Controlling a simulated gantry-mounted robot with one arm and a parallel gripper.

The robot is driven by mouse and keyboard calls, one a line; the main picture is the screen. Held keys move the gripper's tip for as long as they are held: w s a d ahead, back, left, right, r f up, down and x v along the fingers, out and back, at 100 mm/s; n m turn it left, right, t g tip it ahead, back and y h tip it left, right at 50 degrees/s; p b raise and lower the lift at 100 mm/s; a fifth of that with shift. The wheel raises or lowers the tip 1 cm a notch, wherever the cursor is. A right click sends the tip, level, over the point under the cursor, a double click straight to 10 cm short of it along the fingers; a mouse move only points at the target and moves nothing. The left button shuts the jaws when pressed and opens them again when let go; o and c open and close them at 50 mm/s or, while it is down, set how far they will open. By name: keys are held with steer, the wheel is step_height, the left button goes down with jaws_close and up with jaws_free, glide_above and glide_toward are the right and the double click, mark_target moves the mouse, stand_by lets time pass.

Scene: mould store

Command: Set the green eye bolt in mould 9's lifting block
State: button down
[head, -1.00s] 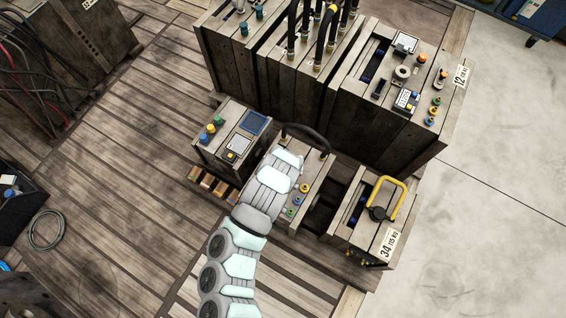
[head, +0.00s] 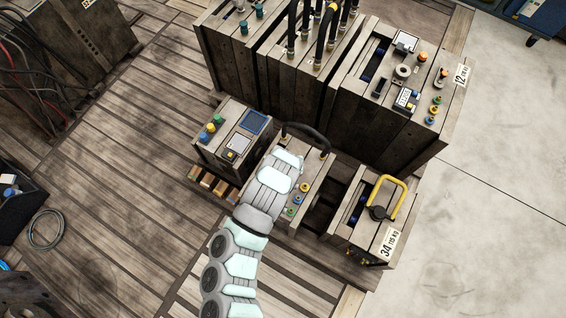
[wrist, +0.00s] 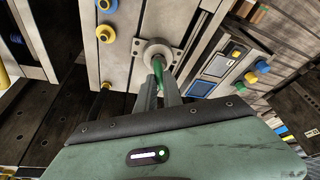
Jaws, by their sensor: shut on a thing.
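In the wrist view, my gripper (wrist: 159,84) is shut on the green eye bolt (wrist: 158,67), of which only a narrow green part shows between and beyond the fingers. The bolt's far end meets the round grey collar of the lifting block (wrist: 152,46) on a mould's top. I cannot tell how deep it sits in the hole. That mould (wrist: 118,72) has yellow and blue fittings on its face; it also shows in the head view (head: 314,180), partly under my arm. No number 9 is readable on it. In the head view my gripper and the bolt are hidden.
A small mould with a blue panel (head: 229,137) stands close on the left. A mould marked 34 with a yellow handle (head: 386,196) stands on the right. Taller moulds (head: 375,110) stand behind. A black hose (head: 305,130) arches over the mould's far end.

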steer(key=c, duration=1.4)
jaws_free()
steer(key=p+v, duration=0.4)
steer(key=v, duration=0.6)
steer(key=shift+s+r, duration=0.15)
steer(key=shift+r, duration=0.25)
